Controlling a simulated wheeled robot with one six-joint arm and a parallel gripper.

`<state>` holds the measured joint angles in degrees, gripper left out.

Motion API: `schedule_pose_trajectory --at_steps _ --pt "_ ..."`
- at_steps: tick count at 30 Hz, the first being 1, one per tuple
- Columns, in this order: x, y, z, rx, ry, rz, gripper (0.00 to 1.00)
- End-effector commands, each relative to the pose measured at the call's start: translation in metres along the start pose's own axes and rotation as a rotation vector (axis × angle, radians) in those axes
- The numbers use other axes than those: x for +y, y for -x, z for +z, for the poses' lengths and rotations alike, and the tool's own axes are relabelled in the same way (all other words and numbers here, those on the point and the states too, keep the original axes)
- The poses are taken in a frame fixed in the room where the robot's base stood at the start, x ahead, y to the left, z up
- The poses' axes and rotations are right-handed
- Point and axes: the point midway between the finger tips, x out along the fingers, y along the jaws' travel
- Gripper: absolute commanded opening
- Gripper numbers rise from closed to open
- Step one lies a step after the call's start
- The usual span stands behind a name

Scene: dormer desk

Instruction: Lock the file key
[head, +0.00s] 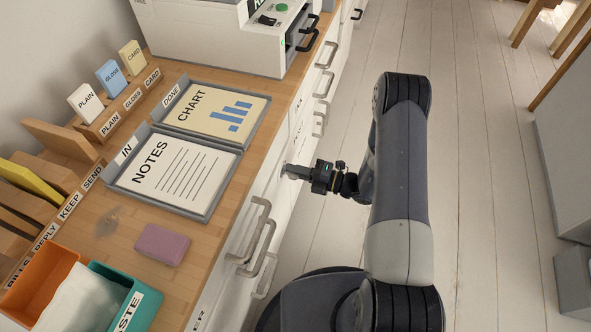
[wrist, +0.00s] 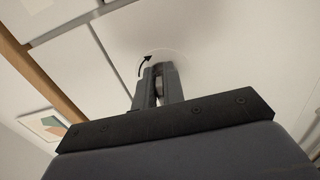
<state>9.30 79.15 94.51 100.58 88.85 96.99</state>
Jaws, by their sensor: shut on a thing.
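My gripper (head: 292,171) reaches the white drawer front below the desk edge in the head view. In the wrist view its two fingers (wrist: 158,72) are closed on the file key (wrist: 159,86), a small metal piece of which only a sliver shows between them. Behind the fingertips is a pale round plate (wrist: 178,58) on the white front, with a black curved arrow (wrist: 144,64) at its left. The head view does not show the key, and the fingers hide most of it in the wrist view. I cannot tell how far the key is turned.
Grey drawer handles (head: 262,235) stick out along the cabinet on both sides of my gripper. Above on the desk lie the NOTES tray (head: 205,210), the CHART tray (head: 180,142) and a pink block (head: 161,245).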

Motion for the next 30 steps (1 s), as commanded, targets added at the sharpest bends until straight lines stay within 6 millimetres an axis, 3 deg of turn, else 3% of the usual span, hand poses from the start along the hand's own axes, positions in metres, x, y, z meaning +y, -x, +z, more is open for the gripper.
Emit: schedule_pose_trajectory --at_steps 10,11,18,26,30 --pt "-0.001 0.0 0.0 -0.001 -0.004 -0.001 0.0" --pt "-0.001 0.0 0.0 -0.001 -0.004 -0.001 0.12" --pt "0.0 0.0 0.0 -0.001 -0.003 -0.001 0.31" --pt "0.0 0.001 0.0 -0.001 -0.002 0.0 0.32" --pt "0.0 0.011 0.001 -0.003 -0.002 -0.001 0.32"
